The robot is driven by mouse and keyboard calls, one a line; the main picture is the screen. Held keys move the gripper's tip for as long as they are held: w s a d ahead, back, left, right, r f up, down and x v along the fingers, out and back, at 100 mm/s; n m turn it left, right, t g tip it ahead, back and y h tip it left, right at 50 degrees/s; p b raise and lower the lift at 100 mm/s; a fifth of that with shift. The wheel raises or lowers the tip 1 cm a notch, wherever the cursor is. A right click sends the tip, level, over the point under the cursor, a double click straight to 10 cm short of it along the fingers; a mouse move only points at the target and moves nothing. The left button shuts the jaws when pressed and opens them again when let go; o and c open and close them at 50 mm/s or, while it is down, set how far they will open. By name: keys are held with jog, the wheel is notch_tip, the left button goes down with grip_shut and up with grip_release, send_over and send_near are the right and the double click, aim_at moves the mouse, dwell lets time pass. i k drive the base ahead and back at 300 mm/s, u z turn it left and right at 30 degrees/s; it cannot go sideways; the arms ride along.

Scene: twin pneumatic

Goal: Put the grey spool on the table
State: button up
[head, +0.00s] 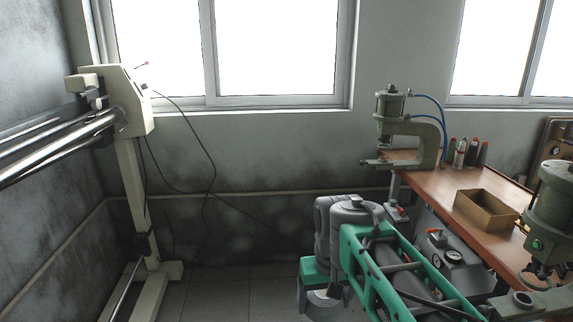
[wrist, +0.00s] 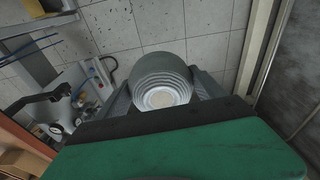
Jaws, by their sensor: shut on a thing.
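The grey spool (wrist: 162,78) is held between the fingers of my gripper (wrist: 163,100) in the wrist view. It is a ribbed grey cylinder with a pale round end, and it hangs above the tiled floor. In the head view the lower part of the spool (head: 322,303) shows below my green and grey arm, at the bottom centre. The fingers are mostly hidden there by the arm. The table (head: 448,185) has a brown wooden top and stands to the right of my gripper, apart from the spool.
An open brown box (head: 486,209) lies on the table. One green press (head: 430,138) stands at its far end, another (head: 553,215) at the near right. Several bottles (head: 471,152) stand at the back. A gauge unit (head: 447,258) sits below the tabletop. A cream machine (head: 132,150) stands left.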

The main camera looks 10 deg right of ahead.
aim_at(429, 178)
jog(key=i, duration=3.25)
jog(key=z, duration=1.45)
